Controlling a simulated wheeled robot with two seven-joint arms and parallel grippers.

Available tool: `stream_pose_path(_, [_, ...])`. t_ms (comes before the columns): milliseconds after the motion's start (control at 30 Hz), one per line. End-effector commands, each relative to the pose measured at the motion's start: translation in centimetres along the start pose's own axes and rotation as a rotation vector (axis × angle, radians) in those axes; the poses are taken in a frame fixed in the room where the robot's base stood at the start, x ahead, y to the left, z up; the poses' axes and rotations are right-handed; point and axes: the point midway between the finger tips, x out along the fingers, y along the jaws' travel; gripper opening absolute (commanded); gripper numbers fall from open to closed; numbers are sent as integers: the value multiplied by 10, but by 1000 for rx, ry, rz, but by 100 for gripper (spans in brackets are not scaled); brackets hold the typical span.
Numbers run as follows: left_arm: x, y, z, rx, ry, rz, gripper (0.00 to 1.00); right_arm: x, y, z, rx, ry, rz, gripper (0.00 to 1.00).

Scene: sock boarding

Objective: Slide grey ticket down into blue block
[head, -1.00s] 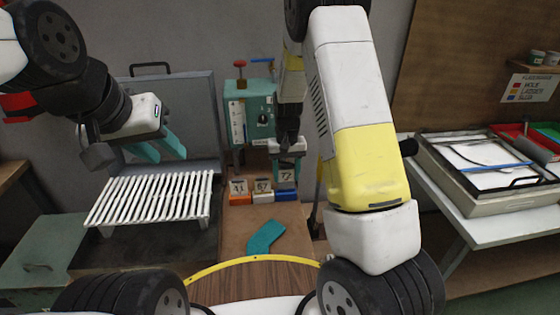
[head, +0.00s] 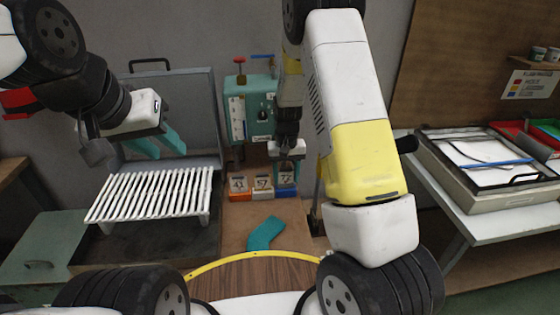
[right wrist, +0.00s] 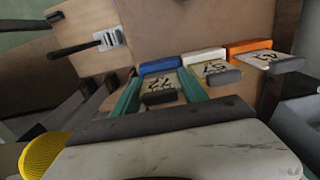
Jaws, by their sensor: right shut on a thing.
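The grey ticket (head: 286,179), marked 72, is gripped between the teal fingers of my right gripper (head: 287,158). It stands at the blue block (head: 287,193), the right one of three blocks in the head view. In the right wrist view the ticket (right wrist: 161,88) lies between the two fingers, and the blue block (right wrist: 160,65) shows just beyond it. The ticket's lower edge appears at the block's top; how deep it sits in the block I cannot tell. My left gripper (head: 162,146) is open and empty above the white slatted rack.
Beside the blue block stand a white block (head: 262,195) with ticket 57 and an orange block (head: 238,197) with ticket 41. A teal machine (head: 250,108) is behind them. A teal sock-shaped piece (head: 264,233) lies in front. The slatted rack (head: 150,195) is at left.

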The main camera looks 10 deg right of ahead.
Motion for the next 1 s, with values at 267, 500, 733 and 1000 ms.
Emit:
stream_pose_path(267, [0,0,0,0,0,0,36,8,0,0,0,-2,0,31])
stream_pose_path(500, [0,0,0,0,0,0,36,13,0,0,0,0,0,52])
stream_pose_path(733, [0,0,0,0,0,0,36,12,0,0,0,0,0,76])
stream_pose_path(1000, [0,0,0,0,0,0,36,0,0,-1,0,2,-1,76])
